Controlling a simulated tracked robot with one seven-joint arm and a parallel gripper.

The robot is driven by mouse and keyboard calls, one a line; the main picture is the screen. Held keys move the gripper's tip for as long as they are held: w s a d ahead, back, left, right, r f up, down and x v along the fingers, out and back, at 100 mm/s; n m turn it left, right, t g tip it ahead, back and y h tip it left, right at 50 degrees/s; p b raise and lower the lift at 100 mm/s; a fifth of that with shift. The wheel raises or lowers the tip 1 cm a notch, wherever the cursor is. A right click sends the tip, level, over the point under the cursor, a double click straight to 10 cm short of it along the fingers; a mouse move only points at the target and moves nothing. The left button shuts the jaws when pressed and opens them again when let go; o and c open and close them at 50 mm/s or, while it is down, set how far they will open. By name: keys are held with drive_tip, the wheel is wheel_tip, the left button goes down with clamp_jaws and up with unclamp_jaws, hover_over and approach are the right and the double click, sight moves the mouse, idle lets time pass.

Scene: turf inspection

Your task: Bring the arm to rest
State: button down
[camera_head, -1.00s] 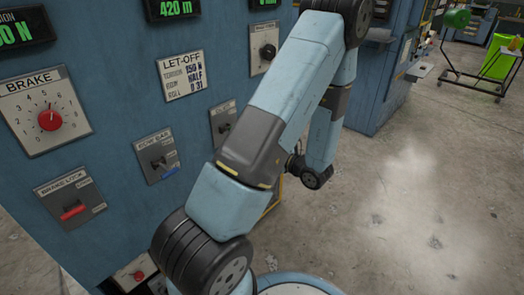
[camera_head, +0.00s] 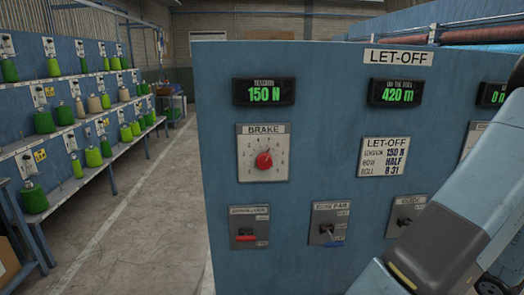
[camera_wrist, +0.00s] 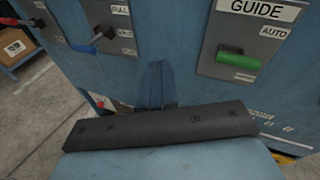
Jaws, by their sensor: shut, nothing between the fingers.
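My arm (camera_head: 450,225) reaches up along the right edge of the head view, in front of the blue let-off panel (camera_head: 310,120). The head view does not show my gripper. In the wrist view my gripper (camera_wrist: 157,75) shows as narrow blue-grey fingers, shut and empty, beyond a dark bar. The fingers point toward the panel front, below and between the guide switch with its green handle (camera_wrist: 238,66) and a switch with a blue lever (camera_wrist: 104,34). I cannot tell how far they are from the panel.
The panel carries a red brake knob (camera_head: 264,160), a red-handled brake lock switch (camera_head: 248,228) and a blue-handled switch (camera_head: 331,223). Left of it is open concrete floor (camera_head: 130,225), then racks of green and pale yarn cones (camera_head: 75,165). A cardboard box (camera_wrist: 17,47) shows in the wrist view.

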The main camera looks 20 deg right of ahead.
drive_tip(key=w+a+r+n+g+y, duration=0.25)
drive_tip(key=w+a+r+n, duration=0.2)
drive_tip(key=a, duration=0.35)
drive_tip(key=w+a+r+n+g+y, duration=0.2)
drive_tip(key=w+a+r+n+g, duration=0.15)
drive_tip(key=a+n, duration=0.35)
drive_tip(key=w+a+r+n+g+y, duration=0.3)
drive_tip(key=w+a+r+n+g, duration=0.15)
drive_tip(key=a, duration=0.45)
drive_tip(key=s+a+r+n+h, duration=0.3)
drive_tip(key=a+r+n, duration=0.3)
drive_tip(key=a+n, duration=0.2)
drive_tip(key=s+a+r+n+h, duration=0.4)
drive_tip(key=a+r+n, duration=0.3)
drive_tip(key=a+n, duration=0.2)
drive_tip(key=shift+a+n+h, duration=0.3)
drive_tip(key=shift+a+h, duration=0.05)
drive_tip(key=shift+h, duration=0.3)
drive_tip(key=shift+t, duration=0.25)
